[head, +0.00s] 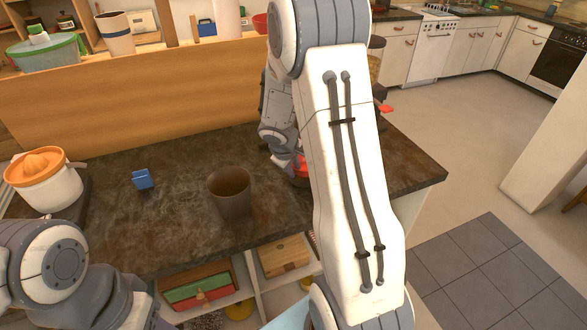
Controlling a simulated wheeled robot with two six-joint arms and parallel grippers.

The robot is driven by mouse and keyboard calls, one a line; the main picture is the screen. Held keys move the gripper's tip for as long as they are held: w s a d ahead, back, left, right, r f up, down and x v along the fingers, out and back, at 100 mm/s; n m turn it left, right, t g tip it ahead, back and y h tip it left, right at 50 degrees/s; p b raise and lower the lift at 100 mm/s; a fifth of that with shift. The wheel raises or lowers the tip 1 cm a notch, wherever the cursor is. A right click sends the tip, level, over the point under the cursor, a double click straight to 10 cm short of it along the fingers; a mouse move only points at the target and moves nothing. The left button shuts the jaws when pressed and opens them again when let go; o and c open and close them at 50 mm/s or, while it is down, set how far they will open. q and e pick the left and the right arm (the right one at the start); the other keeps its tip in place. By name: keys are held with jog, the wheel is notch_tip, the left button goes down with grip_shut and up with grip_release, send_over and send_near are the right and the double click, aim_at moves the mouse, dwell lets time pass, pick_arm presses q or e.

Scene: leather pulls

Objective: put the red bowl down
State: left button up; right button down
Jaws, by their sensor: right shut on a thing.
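The red bowl (301,170) shows only as a small red patch at the dark countertop (400,165), just left of my right forearm. Most of it is hidden behind that arm. My right gripper (284,150) is at the bowl and shut on it; its fingertips are mostly hidden. I cannot tell whether the bowl touches the countertop. My left arm comes in at the lower left, and its gripper is out of view.
A brown cup (230,190) stands left of the bowl. A small blue item (143,179) and a white juicer with an orange top (42,180) are farther left. A wooden panel (150,100) backs the counter. Bare countertop lies between the cup and panel.

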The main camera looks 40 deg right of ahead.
jog(key=shift+f, duration=0.15)
jog(key=c, duration=0.8)
grip_release()
jog(key=shift+r+p, duration=0.45)
jog(key=shift+r, duration=0.05)
jog(key=shift+r+p, duration=0.5)
jog(key=shift+p, duration=0.1)
jog(key=v, duration=1.1)
jog(key=s+a+n+y, duration=0.1)
jog(key=s+a, duration=0.2)
jog(key=a, duration=0.3)
jog(key=s+a+r+y, duration=0.1)
jog(key=s+a, duration=0.1)
jog(key=a, duration=0.4)
jog(key=s+a+n+y, duration=0.1)
jog(key=s+a, duration=0.2)
jog(key=a, duration=0.3)
jog(key=s+a+g, duration=0.1)
jog(key=s+a, duration=0.2)
jog(key=s, duration=0.2)
jog(key=s+a+n+g+y, duration=0.1)
jog(key=s+a, duration=0.3)
jog(key=s, duration=0.1)
jog(key=s+a+n+g+y, duration=0.1)
jog(key=s+a, duration=0.2)
jog(key=s, duration=0.2)
jog(key=shift+s+a+r+p, duration=0.15)
jog(key=shift+s+r+p, duration=0.05)
jog(key=shift+p, duration=0.2)
